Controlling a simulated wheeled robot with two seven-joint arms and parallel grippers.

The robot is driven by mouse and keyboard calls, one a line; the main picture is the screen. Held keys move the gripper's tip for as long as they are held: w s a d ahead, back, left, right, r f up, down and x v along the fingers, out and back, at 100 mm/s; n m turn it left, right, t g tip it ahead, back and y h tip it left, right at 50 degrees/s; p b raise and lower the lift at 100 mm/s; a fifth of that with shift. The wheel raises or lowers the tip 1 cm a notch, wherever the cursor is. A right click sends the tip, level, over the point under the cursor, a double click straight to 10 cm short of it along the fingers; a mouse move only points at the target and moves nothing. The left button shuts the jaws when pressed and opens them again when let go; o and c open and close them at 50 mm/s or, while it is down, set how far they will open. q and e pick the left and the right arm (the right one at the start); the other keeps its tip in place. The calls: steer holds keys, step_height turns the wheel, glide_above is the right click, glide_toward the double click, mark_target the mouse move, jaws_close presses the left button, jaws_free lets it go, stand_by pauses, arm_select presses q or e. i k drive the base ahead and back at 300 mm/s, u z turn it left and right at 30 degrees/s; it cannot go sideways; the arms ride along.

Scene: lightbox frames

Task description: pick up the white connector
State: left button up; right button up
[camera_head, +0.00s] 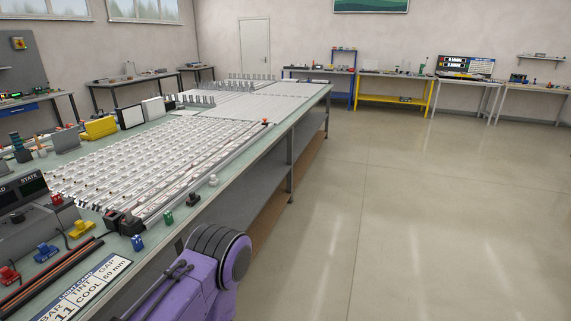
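A small white piece (213,180), which looks like the white connector, stands near the right edge of the long workbench (245,150). It is beyond a black connector (193,200) and a green one (168,217) in a loose row along that edge. It is small in the view, so its exact shape is hard to tell. A purple link of my own arm shows at the bottom centre, beside the bench edge and apart from the white piece. Neither of my grippers is in view.
LED strips in long rows fill the bench's middle. Blue (137,242), yellow (82,229) and red (57,199) connectors, dark cables and a printed card (88,287) lie nearer. A control box (25,205) stands left. Open floor (400,220) lies to the right.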

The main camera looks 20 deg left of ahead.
mark_target(213, 181)
steer(key=z, duration=0.05)
steer(key=i, duration=1.55)
steer(key=u, duration=0.8)
steer(key=i, duration=0.9)
steer(key=u, duration=0.9)
